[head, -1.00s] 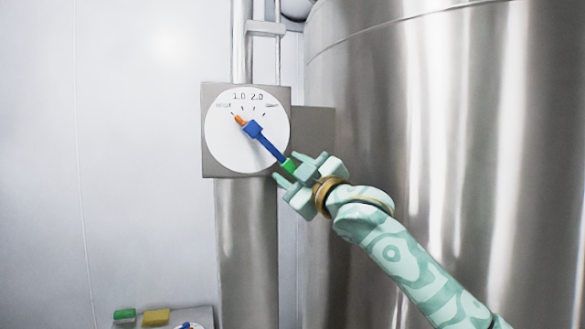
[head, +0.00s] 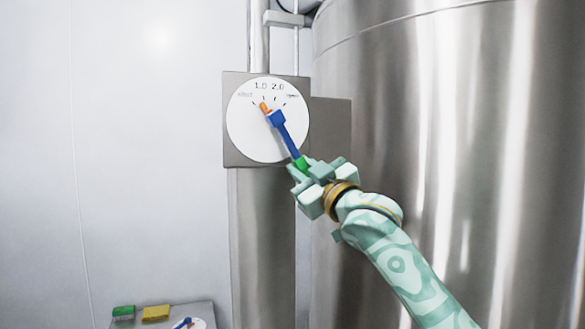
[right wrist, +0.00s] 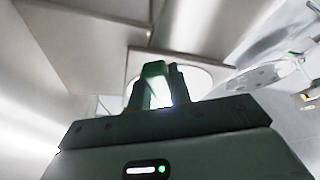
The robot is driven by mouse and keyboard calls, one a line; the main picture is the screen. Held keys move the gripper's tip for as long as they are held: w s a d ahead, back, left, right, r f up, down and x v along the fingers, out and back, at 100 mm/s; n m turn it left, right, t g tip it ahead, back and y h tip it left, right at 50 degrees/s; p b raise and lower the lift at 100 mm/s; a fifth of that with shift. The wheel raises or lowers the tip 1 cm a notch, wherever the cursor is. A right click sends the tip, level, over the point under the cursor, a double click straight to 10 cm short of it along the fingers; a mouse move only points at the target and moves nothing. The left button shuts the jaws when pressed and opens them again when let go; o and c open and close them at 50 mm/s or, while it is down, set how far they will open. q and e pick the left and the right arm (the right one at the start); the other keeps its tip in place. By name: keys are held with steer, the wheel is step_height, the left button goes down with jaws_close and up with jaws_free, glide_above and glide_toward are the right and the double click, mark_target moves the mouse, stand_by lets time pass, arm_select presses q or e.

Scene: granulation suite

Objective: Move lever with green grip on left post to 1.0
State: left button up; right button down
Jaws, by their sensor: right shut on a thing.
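The lever (head: 288,138) is a blue bar on a round white dial (head: 245,140), on the post's grey plate. It slants from upper left to lower right, with an orange pointer tip (head: 264,107) at the top. The tip points just about at the 1.0 tick, perhaps slightly toward the shut side; exact alignment is hard to tell. My right gripper (head: 305,170) is shut on the green grip (head: 300,163) at the lever's lower end. In the right wrist view the green grip (right wrist: 153,70) sits between the fingers. My left gripper is not in view.
A large steel tank (head: 450,130) stands close on the right, behind my right arm. The steel post (head: 260,240) runs below the dial. A low panel (head: 205,309) at the bottom left carries a green block (head: 123,311), a yellow block (head: 156,313) and another small dial.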

steer(key=shift+s+a+f+m, duration=0.1)
steer(key=shift+a+f+m, duration=0.2)
steer(key=shift+a+m, duration=0.15)
steer(key=shift+a+f+m+t, duration=0.1)
steer(key=shift+m+t, duration=0.2)
steer(key=shift+m, duration=0.15)
steer(key=shift+s+a+f+m+t+h, duration=0.1)
steer(key=shift+s+a+m+t+h, duration=0.15)
steer(key=shift+a+m+h, duration=0.35)
steer(key=shift+m, duration=0.5)
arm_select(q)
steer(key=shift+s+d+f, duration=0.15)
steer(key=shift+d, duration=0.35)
arm_select(e)
steer(key=shift+a+t, duration=0.1)
steer(key=shift+t, duration=0.15)
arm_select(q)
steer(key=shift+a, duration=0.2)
arm_select(e)
steer(key=c, duration=1.3)
jaws_free()
steer(key=shift+s, duration=0.1)
